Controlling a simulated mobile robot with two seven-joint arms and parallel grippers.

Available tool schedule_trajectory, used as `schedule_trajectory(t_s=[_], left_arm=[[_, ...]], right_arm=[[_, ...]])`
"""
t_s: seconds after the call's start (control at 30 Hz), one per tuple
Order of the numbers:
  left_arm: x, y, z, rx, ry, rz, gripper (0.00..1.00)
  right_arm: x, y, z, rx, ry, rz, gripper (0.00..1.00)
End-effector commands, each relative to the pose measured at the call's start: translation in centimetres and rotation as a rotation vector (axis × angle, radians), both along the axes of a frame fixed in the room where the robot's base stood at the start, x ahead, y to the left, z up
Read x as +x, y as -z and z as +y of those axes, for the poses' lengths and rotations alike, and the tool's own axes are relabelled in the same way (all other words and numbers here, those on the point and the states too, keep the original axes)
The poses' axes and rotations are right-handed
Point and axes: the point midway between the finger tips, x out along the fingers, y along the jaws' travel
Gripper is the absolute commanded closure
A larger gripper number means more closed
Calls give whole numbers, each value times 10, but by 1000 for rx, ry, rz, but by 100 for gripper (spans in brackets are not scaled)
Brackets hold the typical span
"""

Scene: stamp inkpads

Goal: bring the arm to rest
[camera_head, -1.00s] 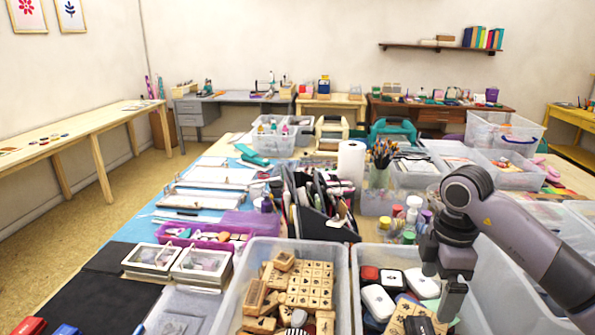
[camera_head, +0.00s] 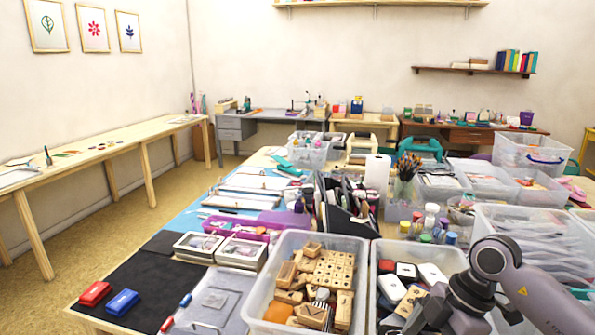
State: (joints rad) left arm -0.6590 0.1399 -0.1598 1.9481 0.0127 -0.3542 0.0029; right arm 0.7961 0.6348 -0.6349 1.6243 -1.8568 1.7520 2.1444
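My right arm (camera_head: 525,285) comes in from the lower right, above the clear bin of inkpads (camera_head: 388,249). Its wrist (camera_head: 450,305) is bent down at the bottom edge of the view. The fingers of the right gripper are not clearly visible, so I cannot tell if it is open or shut. Inkpads with black, red and white lids lie in the bin beneath it. My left arm and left gripper are not in view.
A clear bin of wooden stamps (camera_head: 259,295) stands left of the inkpad bin. A red inkpad (camera_head: 95,294) and a blue inkpad (camera_head: 122,303) lie on a black mat (camera_head: 150,282). A black organizer (camera_head: 345,222) and a paper roll (camera_head: 377,172) stand behind. Open floor (camera_head: 75,240) is at left.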

Motion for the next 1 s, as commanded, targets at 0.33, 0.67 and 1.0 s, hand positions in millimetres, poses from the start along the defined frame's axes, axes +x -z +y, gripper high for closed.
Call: schedule_trajectory(t_s=[0.33,0.67,1.0], left_arm=[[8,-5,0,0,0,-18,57],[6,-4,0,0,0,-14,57],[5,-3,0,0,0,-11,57]], right_arm=[[-56,-9,146,949,-211,-249,0],[-37,-23,128,1380,429,-658,0],[-74,122,33,895,1243,-646,0]])
